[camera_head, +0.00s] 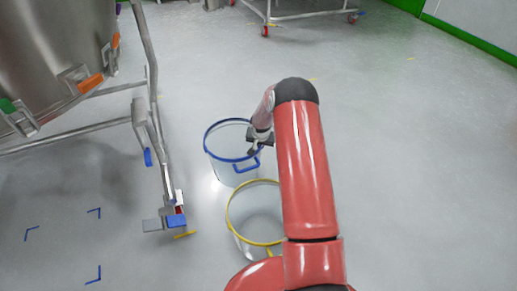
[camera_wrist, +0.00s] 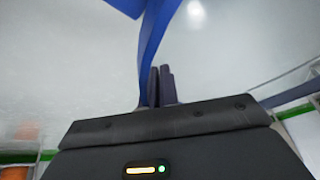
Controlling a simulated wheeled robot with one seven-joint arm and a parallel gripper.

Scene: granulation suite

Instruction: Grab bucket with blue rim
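The bucket with the blue rim (camera_head: 232,170) stands upright on the floor near the middle of the head view. It is pale and has a blue side handle (camera_head: 246,166) at its front right. My gripper (camera_head: 254,148) is at the bucket's right side, close to the rim and handle. In the wrist view the two dark fingers (camera_wrist: 161,86) are close together, with only a thin gap. A blue strip (camera_wrist: 151,45) of the bucket runs down right beside the left finger. I cannot tell whether any of it is between the fingers.
A bucket with a yellow rim (camera_head: 236,236) stands just in front, partly hidden by my red arm. A steel vessel (camera_head: 45,50) on a wheeled frame is at the left. A wheeled cart (camera_head: 305,14) is at the back. The floor on the right is clear.

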